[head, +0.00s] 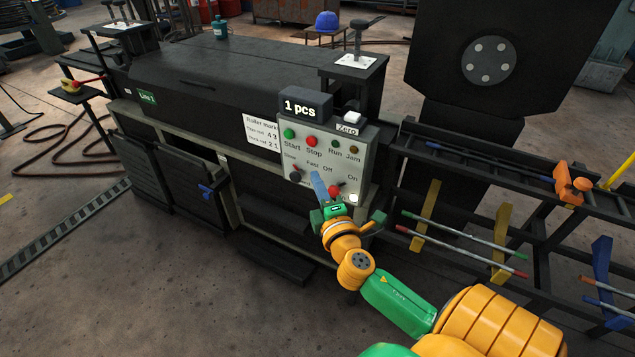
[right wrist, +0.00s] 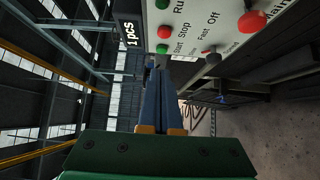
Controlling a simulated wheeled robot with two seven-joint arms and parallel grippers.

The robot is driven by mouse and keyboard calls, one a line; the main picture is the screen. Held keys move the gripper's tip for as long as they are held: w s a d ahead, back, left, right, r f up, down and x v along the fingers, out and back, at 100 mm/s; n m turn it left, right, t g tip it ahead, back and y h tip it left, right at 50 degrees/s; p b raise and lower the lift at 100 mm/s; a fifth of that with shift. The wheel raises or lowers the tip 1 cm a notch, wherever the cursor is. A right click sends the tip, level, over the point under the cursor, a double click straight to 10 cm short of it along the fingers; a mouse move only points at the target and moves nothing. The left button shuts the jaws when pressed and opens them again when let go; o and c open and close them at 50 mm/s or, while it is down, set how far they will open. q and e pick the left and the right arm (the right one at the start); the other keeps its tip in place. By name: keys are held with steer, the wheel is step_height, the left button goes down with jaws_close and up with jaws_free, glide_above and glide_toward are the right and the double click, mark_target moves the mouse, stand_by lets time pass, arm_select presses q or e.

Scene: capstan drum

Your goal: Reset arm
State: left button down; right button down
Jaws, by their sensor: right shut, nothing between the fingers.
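My right arm reaches up from the bottom right in the head view. Its green-bodied right gripper (head: 319,187) is in front of the lower part of the control panel (head: 322,148). Its blue fingers are together with nothing between them, and they also show in the right wrist view (right wrist: 164,95). The panel carries a green Start button (head: 289,133), a red Stop button (head: 312,141), and a red knob (head: 335,191) near the Off/On marking. I cannot tell whether the fingers touch the panel. My left gripper is out of view.
A display (head: 305,106) above the panel reads "1 pcs". A dark machine housing (head: 215,75) extends left. A rack (head: 530,205) with several thin coloured rods and an orange clamp (head: 572,183) stands right. Open concrete floor (head: 130,280) lies front left.

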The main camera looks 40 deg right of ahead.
steer(key=s+a+f+m+g+y+p, duration=0.1)
steer(key=s+f+m+g+y+p, duration=0.2)
steer(key=f, duration=0.7)
steer(key=s+a+f+m+g+p, duration=0.1)
steer(key=s+f+g+p, duration=0.25)
steer(key=f, duration=0.55)
steer(key=s+a+f+m+g+y+p, duration=0.1)
steer(key=s+a+f+m+g, duration=0.1)
steer(key=s, duration=0.7)
steer(key=s+a+f+m+g+y+p, duration=0.1)
steer(key=s+a+f+g, duration=0.3)
steer(key=s, duration=0.6)
steer(key=s+a+f+m+g+y+p, duration=0.1)
steer(key=s+a+f+m+g+p, duration=0.1)
steer(key=s+f, duration=0.5)
steer(key=s+a+m+g, duration=0.1)
steer(key=s+a+m, duration=0.1)
steer(key=a, duration=0.1)
steer(key=shift+s+y+p, duration=0.3)
steer(key=shift+s+y, duration=0.1)
steer(key=shift+f, duration=0.1)
